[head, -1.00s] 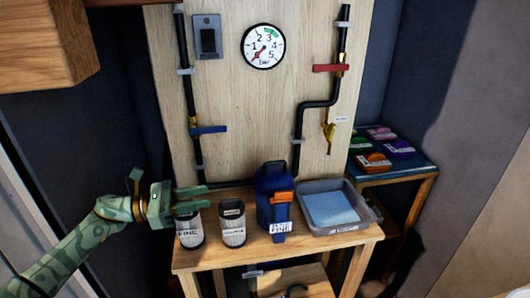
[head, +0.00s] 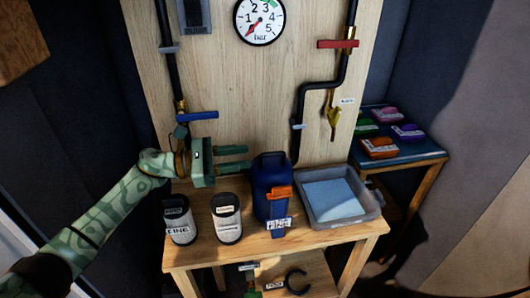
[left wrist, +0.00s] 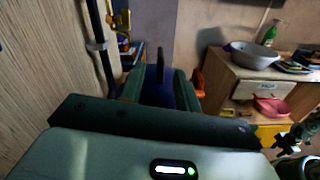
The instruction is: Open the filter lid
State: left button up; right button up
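The filter housing (head: 265,188) is a dark blue canister with an orange latch (head: 280,193) on its front and a label reading FINE. It stands upright on the wooden bench, and its lid looks shut. My left gripper (head: 248,157) is open and empty, to the left of the housing's top, with its fingers pointing right towards it. In the left wrist view the blue housing (left wrist: 158,94) shows between the two green fingers, with a dark upright handle above it and the orange latch (left wrist: 197,82) to the right. I see no clear contact.
Two filter cartridges (head: 227,218) stand left of the housing. A grey tray (head: 376,208) with a blue cloth stands close on its right. Behind are a wooden panel with black pipes, a blue valve handle (head: 197,117) and a gauge (head: 259,20). A side table (head: 415,155) holds coloured packs.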

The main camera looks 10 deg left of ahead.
aim_at(265, 155)
pick_arm(q)
jog(key=x, duration=0.6)
jog(key=shift+d, duration=0.25)
grip_shut()
